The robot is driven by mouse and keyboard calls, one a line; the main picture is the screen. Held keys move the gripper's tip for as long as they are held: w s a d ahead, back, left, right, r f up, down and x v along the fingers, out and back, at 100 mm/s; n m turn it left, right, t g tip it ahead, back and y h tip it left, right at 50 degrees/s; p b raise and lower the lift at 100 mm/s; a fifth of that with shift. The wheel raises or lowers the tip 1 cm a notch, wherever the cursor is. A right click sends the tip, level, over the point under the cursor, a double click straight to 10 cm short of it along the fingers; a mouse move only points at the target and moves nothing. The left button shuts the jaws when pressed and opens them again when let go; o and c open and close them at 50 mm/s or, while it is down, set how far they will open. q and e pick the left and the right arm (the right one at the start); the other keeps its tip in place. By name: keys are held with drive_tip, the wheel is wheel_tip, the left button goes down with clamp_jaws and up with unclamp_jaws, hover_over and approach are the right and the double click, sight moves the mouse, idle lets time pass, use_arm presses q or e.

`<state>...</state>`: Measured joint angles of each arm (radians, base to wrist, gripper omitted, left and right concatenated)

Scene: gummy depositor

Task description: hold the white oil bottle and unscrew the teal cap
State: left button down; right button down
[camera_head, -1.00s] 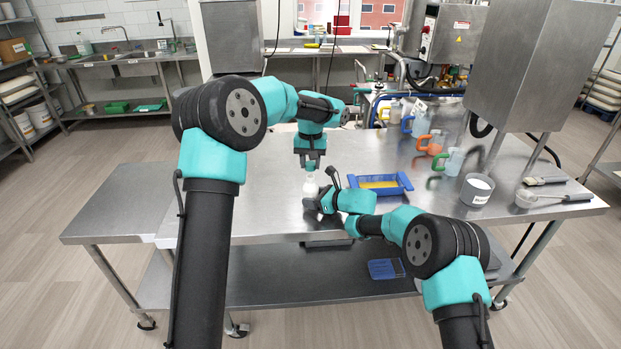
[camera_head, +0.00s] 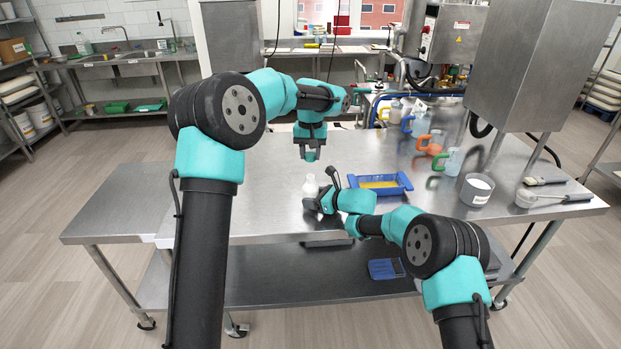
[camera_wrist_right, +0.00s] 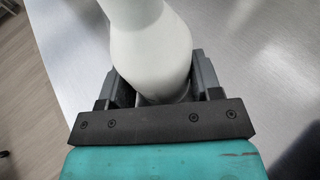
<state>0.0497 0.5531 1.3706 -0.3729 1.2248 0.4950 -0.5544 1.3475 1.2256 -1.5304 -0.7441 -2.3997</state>
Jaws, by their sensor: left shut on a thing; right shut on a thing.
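The white oil bottle (camera_head: 311,186) stands upright on the steel table. My right gripper (camera_head: 314,203) is shut on its lower part; the right wrist view shows the white bottle body (camera_wrist_right: 150,60) between the two dark fingers (camera_wrist_right: 152,88). My left gripper (camera_head: 310,153) points down above the bottle, shut on the teal cap (camera_head: 310,157). A gap shows between the cap and the top of the bottle.
A blue tray with yellow contents (camera_head: 411,186) lies right of the bottle. The table left of the bottle is clear.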

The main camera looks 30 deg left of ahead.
sight(311, 154)
use_arm(q)
drive_tip(key=shift+r, duration=1.85)
use_arm(e)
drive_tip(key=c, duration=1)
unclamp_jaws()
drive_tip(key=o, duration=1)
drive_tip(key=v, duration=1.2)
